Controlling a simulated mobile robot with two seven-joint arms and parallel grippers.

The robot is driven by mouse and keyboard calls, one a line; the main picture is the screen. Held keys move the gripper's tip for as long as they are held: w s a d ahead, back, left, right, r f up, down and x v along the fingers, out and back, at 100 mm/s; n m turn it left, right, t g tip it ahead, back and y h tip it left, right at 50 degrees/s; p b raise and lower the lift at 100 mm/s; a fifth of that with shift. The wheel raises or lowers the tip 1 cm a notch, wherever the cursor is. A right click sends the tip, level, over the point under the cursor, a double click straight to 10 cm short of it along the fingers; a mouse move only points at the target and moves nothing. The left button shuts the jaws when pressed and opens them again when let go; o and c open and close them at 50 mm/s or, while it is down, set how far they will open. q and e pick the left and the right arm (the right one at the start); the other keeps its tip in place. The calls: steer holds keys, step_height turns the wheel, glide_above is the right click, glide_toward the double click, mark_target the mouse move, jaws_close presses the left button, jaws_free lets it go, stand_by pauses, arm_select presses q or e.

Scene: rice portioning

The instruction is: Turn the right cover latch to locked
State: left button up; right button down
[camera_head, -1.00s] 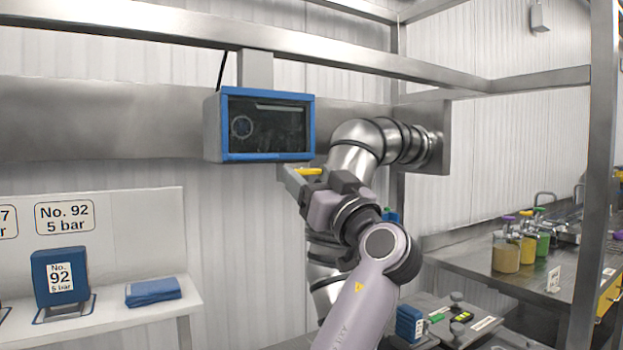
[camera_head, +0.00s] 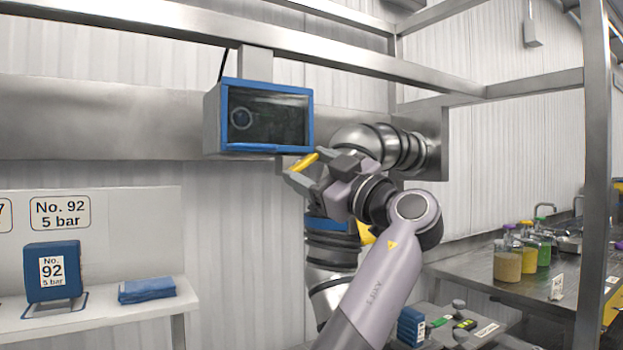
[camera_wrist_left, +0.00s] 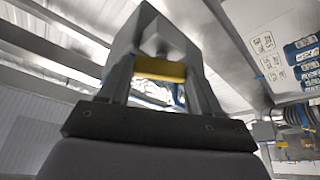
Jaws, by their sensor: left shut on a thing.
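The yellow latch (camera_head: 304,162) is a short bar at the bank of steel pipe, just below the right part of the blue-framed screen. It slants up to the right. My left gripper (camera_head: 308,166) is shut on it, one finger on each side. In the left wrist view the yellow latch (camera_wrist_left: 160,69) lies across between the two fingers of the gripper (camera_wrist_left: 160,75). What the latch is mounted on is mostly hidden behind the gripper. A blue band (camera_head: 327,224) and another yellow piece (camera_head: 365,233) show on the pipe below, partly behind my arm. My right gripper is not in view.
The blue-framed screen (camera_head: 266,119) hangs close above the gripper. A steel pipe (camera_head: 385,148) runs behind it. A shelf (camera_head: 100,316) with a blue No. 92 block (camera_head: 54,271) stands left. A steel table (camera_head: 479,270) with jars is at right.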

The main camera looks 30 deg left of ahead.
arm_select(q)
steer(key=n, duration=0.1)
steer(key=n+g, duration=0.1)
steer(key=n+p, duration=0.1)
steer(key=shift+w+d+r+n+g, duration=0.1)
steer(key=shift+r+n+g, duration=0.15)
steer(key=shift+n+g, duration=0.15)
steer(key=n+g+p, duration=0.1)
steer(key=n, duration=0.1)
steer(key=n+g+h+p, duration=0.1)
steer(key=n+p, duration=0.1)
steer(key=n, duration=0.1)
steer(key=shift+r, duration=0.15)
steer(key=shift+w+n+h+p, duration=0.1)
steer(key=shift+n+h+p, duration=0.4)
steer(key=shift+n, duration=0.7)
steer(key=shift+n+h, duration=0.5)
steer(key=shift+n, duration=0.4)
steer(key=o, duration=1.1)
steer(key=shift+c, duration=0.2)
